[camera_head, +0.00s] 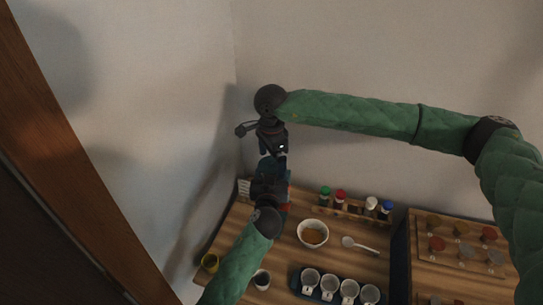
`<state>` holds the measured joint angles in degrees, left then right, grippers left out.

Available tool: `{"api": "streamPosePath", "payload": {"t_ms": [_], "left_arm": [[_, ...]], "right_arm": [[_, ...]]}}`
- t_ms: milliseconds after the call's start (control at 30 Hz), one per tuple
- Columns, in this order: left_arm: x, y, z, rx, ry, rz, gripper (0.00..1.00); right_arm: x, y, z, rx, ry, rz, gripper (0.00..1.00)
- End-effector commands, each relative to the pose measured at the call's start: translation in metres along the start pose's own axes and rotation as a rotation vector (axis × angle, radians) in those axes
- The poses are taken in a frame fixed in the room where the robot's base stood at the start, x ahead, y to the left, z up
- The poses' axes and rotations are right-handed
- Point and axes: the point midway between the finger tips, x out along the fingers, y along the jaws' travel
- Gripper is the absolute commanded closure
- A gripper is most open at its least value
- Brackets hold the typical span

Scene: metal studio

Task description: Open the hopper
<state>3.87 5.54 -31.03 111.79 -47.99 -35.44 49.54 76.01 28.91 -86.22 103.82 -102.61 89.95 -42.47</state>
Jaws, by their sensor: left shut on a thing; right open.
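A dark object with a blue-teal body (266,164) stands upright at the back left corner of the table; it looks like the hopper's device. A thin dark arm with a knob (241,130) sticks out to the left near its top. My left gripper (271,180) comes up from below and is shut on the dark body, hiding much of it. My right gripper (270,138) reaches in from the right, points down just above the body, and is open. Whether it touches the top, and the lid's state, cannot be told.
Walls stand close behind and left.

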Motion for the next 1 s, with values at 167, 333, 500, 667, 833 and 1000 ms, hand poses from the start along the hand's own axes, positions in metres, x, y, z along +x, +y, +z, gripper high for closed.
{"api": "streamPosePath", "payload": {"t_ms": [167,333,500,667,833,1000], "left_arm": [[-0.0002,0.0001,0.0017,0.000,-0.002,0.000,0.78],[-0.0002,0.0001,0.0017,0.000,-0.002,0.000,0.78],[-0.0002,0.0001,0.0018,0.000,-0.002,0.000,0.78],[-0.0003,0.0001,0.0018,0.000,-0.003,0.000,0.78],[-0.0003,0.0001,0.0018,0.000,-0.003,0.000,0.78],[-0.0003,0.0001,0.0019,0.000,-0.003,0.000,0.78]], "right_arm": [[0.0002,0.0001,0.0001,0.000,0.000,0.000,0.19],[0.0002,0.0001,0.0000,0.000,0.000,0.001,0.52],[0.0001,0.0000,0.0000,0.000,0.000,0.000,0.57],[0.0001,0.0000,0.0000,0.000,0.000,0.000,0.57],[0.0001,0.0000,0.0000,0.000,0.000,0.000,0.57],[-0.0019,0.0000,0.0000,0.000,0.000,0.000,0.57]]}}
